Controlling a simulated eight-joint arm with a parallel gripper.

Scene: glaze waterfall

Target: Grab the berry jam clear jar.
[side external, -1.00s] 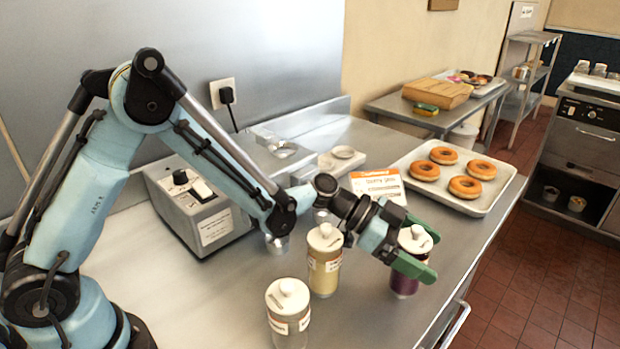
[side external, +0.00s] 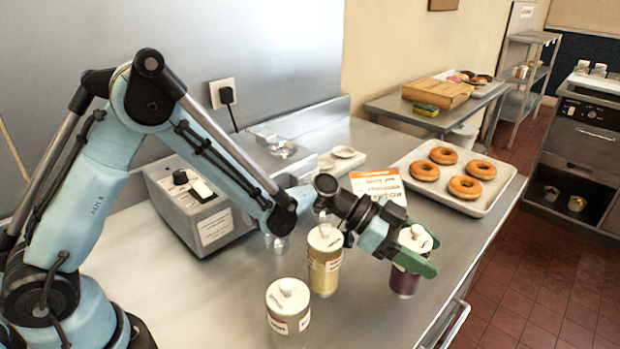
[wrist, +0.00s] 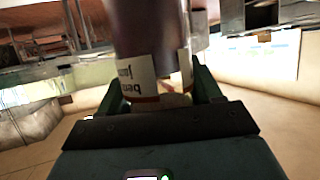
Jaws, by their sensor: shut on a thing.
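The berry jam jar (side external: 404,281) is clear with dark purple filling and a white lid, and it stands upright at the right of the front jars in the side view. My gripper (side external: 418,254) has its green fingers on both sides of this jar, shut on it below the lid. In the wrist view the jar (wrist: 150,35) fills the space between the fingers, and its white label reads "berry jam" in part. The side view does not clearly show whether the jar's base touches the counter.
A jar with yellow filling (side external: 324,275) stands just left of my gripper. Another white-lidded jar (side external: 288,312) stands nearer the camera. A tray (side external: 487,206) of several glazed donuts and an orange-and-white card (side external: 378,187) are behind. The counter's edge lies close to the right.

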